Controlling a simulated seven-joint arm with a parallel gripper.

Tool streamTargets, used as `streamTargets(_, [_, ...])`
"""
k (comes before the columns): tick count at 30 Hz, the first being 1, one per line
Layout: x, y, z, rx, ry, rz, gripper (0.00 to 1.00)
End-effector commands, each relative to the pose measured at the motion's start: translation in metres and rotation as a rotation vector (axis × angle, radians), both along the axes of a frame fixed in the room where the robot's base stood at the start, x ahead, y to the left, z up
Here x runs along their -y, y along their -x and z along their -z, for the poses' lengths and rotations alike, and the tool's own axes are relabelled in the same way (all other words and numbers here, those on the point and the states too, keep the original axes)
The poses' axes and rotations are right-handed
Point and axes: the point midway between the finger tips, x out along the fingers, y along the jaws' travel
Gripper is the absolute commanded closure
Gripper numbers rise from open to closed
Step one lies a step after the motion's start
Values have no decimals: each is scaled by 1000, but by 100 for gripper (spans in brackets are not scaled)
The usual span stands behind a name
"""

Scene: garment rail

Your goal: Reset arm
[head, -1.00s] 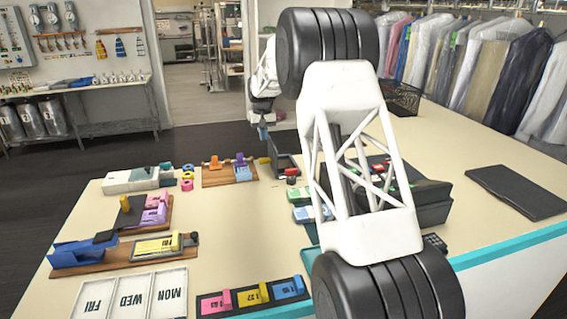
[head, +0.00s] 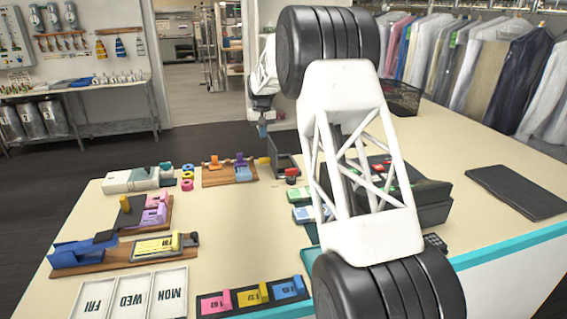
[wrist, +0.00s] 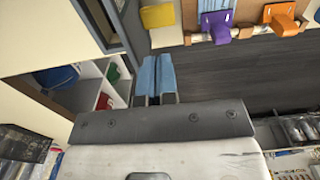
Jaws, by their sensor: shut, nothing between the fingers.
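My arm's large white link and black joints fill the centre right of the head view. My gripper (head: 262,131) is small there, at the far end of the arm, above the back edge of the table (head: 250,215). In the wrist view my gripper (wrist: 156,75) shows two blue fingertips side by side, shut with nothing between them. The fingertips point toward a gap of dark floor and touch nothing that I can see.
A wooden board with purple (wrist: 216,25) and orange (wrist: 283,18) clips and a yellow block (wrist: 158,16) show ahead of the fingers. Several coloured clip boards and a day tray (head: 130,293) lie on the table. A dark till (head: 425,200) stands behind my arm. Garments hang at right.

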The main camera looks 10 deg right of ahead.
Motion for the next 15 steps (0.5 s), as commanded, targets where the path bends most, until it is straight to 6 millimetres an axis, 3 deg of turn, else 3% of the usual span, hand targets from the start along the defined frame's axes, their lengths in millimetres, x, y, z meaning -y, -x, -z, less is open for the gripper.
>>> streamTargets(8, [0,2,-2,1,0,0,100])
streamTargets(15, [-1,21,-18,10,0,1,100])
